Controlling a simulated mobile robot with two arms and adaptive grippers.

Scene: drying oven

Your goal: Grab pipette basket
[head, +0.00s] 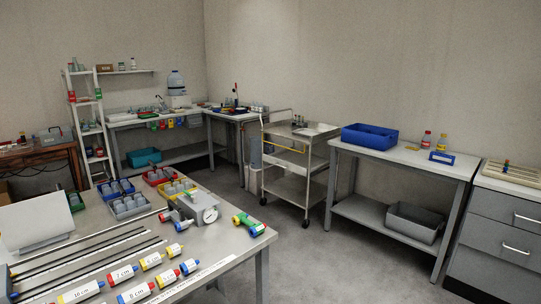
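No thing in the head view can be identified for certain as the pipette basket. A large blue open bin (369,137) stands on the white-topped table at the right. A grey open bin (414,223) stands on that table's lower shelf. A teal bin (144,157) is on the low shelf of the back bench. What lies inside these bins is too small or hidden to tell. Neither of my grippers is in view.
A near table (232,243) at lower left bears labelled cylinders, a gauge and several small trays. A steel cart (296,163) stands left of the right table. Grey drawers (505,230) stand at the right edge. The floor (320,270) between the tables is clear.

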